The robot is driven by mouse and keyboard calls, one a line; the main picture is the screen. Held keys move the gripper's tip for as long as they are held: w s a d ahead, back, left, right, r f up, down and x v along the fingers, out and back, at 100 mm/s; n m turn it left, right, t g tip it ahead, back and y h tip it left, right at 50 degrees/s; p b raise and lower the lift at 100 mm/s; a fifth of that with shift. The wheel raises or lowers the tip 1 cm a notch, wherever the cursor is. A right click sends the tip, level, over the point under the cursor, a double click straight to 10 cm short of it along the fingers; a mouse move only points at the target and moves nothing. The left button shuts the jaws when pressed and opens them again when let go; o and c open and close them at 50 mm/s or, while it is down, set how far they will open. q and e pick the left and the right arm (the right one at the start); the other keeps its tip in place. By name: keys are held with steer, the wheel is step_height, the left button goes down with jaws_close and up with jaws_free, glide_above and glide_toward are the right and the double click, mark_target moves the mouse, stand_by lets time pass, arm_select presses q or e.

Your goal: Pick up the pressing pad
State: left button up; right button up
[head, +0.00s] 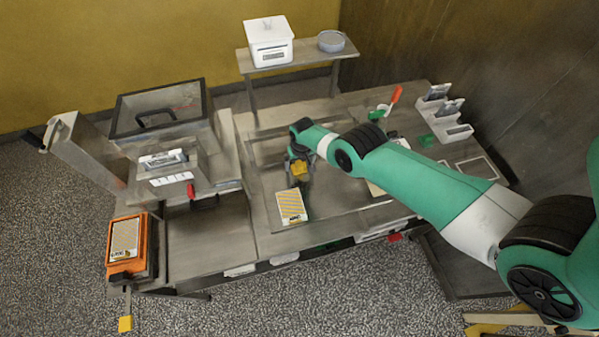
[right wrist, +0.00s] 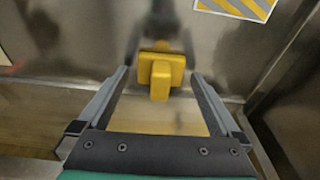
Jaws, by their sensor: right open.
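A yellow block with a narrower grip part, which I take to be the pressing pad, shows in the right wrist view (right wrist: 161,70), ahead of and between the two finger lines. In the head view the yellow block (head: 299,168) is partly hidden by my right gripper (head: 298,177), which reaches down over the steel worktop. The right gripper is open in the right wrist view (right wrist: 160,78), with one dark finger on each side of the block. I cannot tell whether either finger touches it. My left gripper is not in view.
An orange box (head: 132,249) and an open-topped steel bin (head: 160,112) stand to the left. A red-handled tool (head: 395,95) and a white rack (head: 444,121) are at back right.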

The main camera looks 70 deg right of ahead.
mark_target(299, 162)
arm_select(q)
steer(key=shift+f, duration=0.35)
arm_select(e)
steer(key=shift+w+d+f, duration=0.1)
steer(key=shift+f, duration=0.15)
steer(key=c, duration=1.3)
steer(key=shift+r+p, duration=0.55)
steer(key=shift+p, duration=0.1)
step_height(299, 162, up, 3)
steer(key=p, duration=0.2)
steer(key=shift+f+p, duration=0.15)
steer(key=shift+p, duration=0.15)
arm_select(q)
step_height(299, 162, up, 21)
steer(key=p, duration=1.7)
arm_select(e)
steer(key=a+r, duration=0.3)
steer(key=a, duration=0.1)
steer(key=a+r, duration=0.3)
steer(key=a, duration=0.2)
steer(key=a+r, duration=0.3)
steer(key=a, duration=0.2)
